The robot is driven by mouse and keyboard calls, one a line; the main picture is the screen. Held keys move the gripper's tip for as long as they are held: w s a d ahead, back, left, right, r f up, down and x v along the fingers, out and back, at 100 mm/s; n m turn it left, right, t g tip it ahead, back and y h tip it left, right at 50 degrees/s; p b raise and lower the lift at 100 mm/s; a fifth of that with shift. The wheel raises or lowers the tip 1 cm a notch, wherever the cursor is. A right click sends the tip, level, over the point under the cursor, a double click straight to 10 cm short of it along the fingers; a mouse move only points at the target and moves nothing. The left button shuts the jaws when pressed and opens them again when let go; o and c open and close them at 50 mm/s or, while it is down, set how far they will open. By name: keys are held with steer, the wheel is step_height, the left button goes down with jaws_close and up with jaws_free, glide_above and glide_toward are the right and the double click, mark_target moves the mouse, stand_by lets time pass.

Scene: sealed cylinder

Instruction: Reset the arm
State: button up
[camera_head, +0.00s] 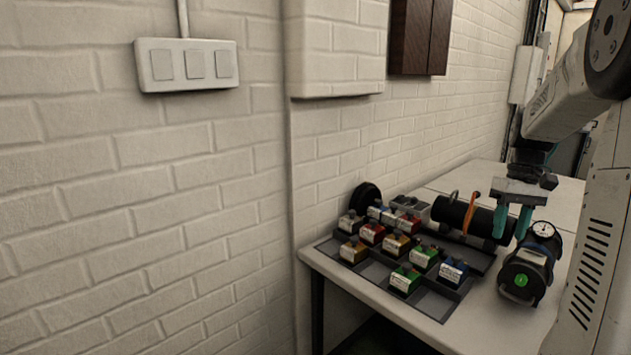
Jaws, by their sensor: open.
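My gripper (513,224) shows at the right, at the end of my white arm, with two teal fingers pointing down. The fingers are apart and I see nothing between them. It hangs over the right end of a black cylinder (452,215) that lies on its side with an orange band around it. The fingers overlap the cylinder's end in this view; I cannot tell whether they touch it.
A white table (316,258) stands against the brick wall. A dark tray (433,303) holds several small coloured blocks with black knobs. A black device (526,268) with a gauge and green button stands right of the tray. The table behind the cylinder looks clear.

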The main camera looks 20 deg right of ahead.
steer(key=s+a+n+t, duration=0.1)
steer(key=s+a, duration=0.4)
steer(key=a, duration=0.6)
steer(key=s+a+t+h, duration=0.1)
steer(key=s+a, duration=0.4)
steer(key=a, duration=0.6)
steer(key=s+a+r+n+h, duration=0.1)
steer(key=s+a, duration=0.5)
steer(key=a, duration=0.5)
steer(key=shift+n+t, duration=0.3)
steer(key=shift+t, duration=0.1)
